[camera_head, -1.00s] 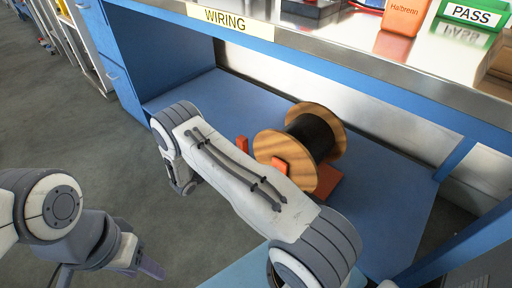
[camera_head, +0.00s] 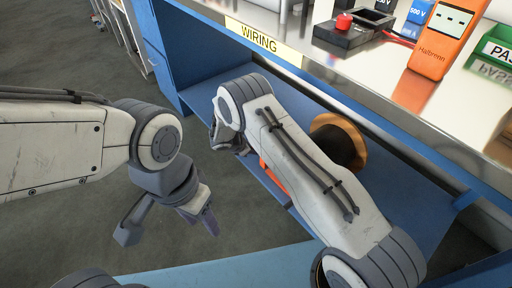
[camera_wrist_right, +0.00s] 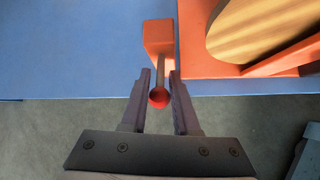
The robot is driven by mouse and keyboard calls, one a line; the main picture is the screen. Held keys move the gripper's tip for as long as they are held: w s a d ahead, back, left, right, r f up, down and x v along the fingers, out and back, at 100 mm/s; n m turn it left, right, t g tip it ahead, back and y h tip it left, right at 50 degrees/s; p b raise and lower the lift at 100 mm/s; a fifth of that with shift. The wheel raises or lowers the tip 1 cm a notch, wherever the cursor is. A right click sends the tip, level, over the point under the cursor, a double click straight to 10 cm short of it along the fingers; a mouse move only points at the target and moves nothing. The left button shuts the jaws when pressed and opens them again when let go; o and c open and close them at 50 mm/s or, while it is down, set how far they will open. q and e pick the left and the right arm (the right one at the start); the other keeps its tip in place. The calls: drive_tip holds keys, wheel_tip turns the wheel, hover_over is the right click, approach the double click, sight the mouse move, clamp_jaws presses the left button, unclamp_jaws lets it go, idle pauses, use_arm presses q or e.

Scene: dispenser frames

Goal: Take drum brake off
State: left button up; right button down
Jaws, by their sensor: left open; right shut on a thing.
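The cable drum (camera_head: 350,135), with wooden flanges and black cable, sits on the blue lower shelf, partly hidden by my right arm in the head view. Its wooden flange (camera_wrist_right: 268,30) and orange stand (camera_wrist_right: 192,42) show in the right wrist view. An orange block (camera_wrist_right: 158,36) beside it carries a thin rod, the brake lever (camera_wrist_right: 160,72), with a red knob (camera_wrist_right: 158,98). My right gripper (camera_wrist_right: 160,80) is shut on the brake lever near its knob. My left gripper (camera_head: 167,228) is open and empty over the floor, away from the drum.
A metal worktop (camera_head: 375,75) with a WIRING label (camera_head: 250,36) overhangs the lower shelf (camera_head: 420,200). An orange meter (camera_head: 446,42), a black box with a red button (camera_head: 345,22) and a green PASS bin (camera_head: 495,50) stand on it. Open floor lies left.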

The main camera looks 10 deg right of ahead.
idle(0.4)
drive_tip(key=c, duration=0.7)
unclamp_jaws()
drive_tip(key=shift+o, duration=0.2)
drive_tip(key=p+v, duration=0.3)
drive_tip(key=v, duration=0.7)
drive_tip(key=shift+r, duration=0.25)
drive_tip(key=shift+a, duration=0.1)
